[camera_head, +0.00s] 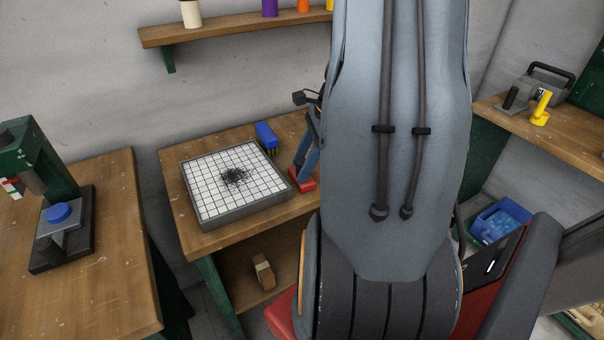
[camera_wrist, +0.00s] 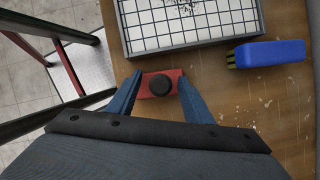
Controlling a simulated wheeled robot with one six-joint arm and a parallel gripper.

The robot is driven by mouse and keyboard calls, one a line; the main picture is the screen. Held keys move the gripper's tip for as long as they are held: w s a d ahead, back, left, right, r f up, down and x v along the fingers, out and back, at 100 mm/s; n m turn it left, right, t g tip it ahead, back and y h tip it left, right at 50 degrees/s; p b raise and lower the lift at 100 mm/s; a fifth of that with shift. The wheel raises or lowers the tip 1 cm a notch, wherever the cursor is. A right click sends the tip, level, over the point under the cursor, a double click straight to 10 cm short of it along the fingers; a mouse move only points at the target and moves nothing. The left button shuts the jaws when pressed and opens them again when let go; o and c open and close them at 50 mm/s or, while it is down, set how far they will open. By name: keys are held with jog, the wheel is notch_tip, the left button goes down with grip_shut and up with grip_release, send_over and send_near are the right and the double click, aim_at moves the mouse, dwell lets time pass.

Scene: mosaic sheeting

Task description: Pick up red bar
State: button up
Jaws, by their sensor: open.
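The red bar (camera_wrist: 147,86) is a short red block with a round black knob on top. It lies on the wooden table, just in front of the tile sheet's grey tray (camera_wrist: 191,46). In the wrist view my open gripper (camera_wrist: 160,79) has one blue finger on each side of the bar; I cannot tell whether they touch it. In the head view the red bar (camera_head: 303,182) shows below the blue fingers of my gripper (camera_head: 306,150), beside the tray's right edge. My arm hides part of the table there.
A blue brush-like block (camera_wrist: 270,54) lies right of the bar in the wrist view; in the head view it is behind the tray. A green press (camera_head: 45,175) stands on the left bench.

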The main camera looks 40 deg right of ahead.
aim_at(302, 159)
jog(key=shift+c, duration=0.3)
grip_shut()
jog(key=shift+r, duration=0.1)
notch_tip(302, 159, up, 10)
jog(key=shift+f+b, duration=0.1)
jog(key=shift+b, duration=0.45)
jog(key=c, duration=0.6)
grip_release()
jog(key=c, duration=0.4)
jog(key=shift+o, duration=0.2)
jog(key=shift+w, duration=0.1)
